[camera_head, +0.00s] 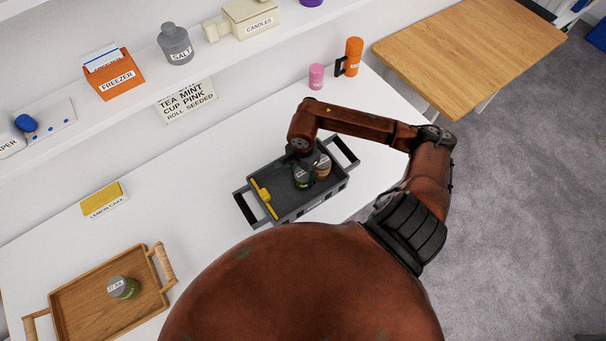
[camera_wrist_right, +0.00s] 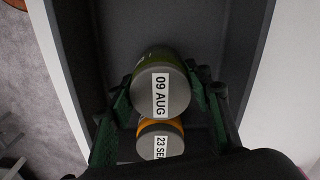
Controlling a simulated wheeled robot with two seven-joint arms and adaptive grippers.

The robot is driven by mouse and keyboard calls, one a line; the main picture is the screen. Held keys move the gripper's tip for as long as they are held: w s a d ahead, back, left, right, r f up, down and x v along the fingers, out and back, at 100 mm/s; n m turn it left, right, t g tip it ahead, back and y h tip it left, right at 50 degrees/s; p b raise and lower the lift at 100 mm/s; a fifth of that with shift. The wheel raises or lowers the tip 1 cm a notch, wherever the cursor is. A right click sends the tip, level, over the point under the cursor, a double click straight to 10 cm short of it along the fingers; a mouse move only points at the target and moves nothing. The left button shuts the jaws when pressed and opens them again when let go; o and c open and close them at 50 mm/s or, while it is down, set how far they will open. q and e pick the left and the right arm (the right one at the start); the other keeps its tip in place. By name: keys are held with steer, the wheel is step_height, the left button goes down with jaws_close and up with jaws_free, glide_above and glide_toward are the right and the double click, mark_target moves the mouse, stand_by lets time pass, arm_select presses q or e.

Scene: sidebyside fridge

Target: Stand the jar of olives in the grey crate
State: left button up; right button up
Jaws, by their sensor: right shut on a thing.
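The grey crate (camera_head: 292,208) stands on the white counter. My right gripper (camera_head: 305,170) reaches down into it and is shut on a green jar (camera_head: 302,184). In the right wrist view this green jar (camera_wrist_right: 160,95) has a grey lid labelled 09 AUG and sits between the fingers (camera_wrist_right: 166,110). It looks upright inside the crate; I cannot tell whether its base touches the floor. An orange jar (camera_head: 323,168), lid starting "23 SE", stands close beside it in the crate. Another green jar (camera_head: 122,287) with a dated lid stands on the wooden tray (camera_head: 85,300). My left gripper is out of view.
A yellow object (camera_head: 264,197) lies at the crate's left end. A yellow lemon cake box (camera_head: 103,199), a pink container (camera_head: 316,76) and an orange mug-like container (camera_head: 352,57) stand on the counter. A shelf (camera_head: 140,90) with several items runs above. Counter between tray and crate is clear.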

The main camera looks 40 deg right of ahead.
steer(key=o, duration=1)
steer(key=shift+f, duration=0.2)
steer(key=o, duration=0.5)
steer(key=shift+r, duration=0.1)
steer(key=shift+r, duration=0.15)
step_height(320, 180, up, 12)
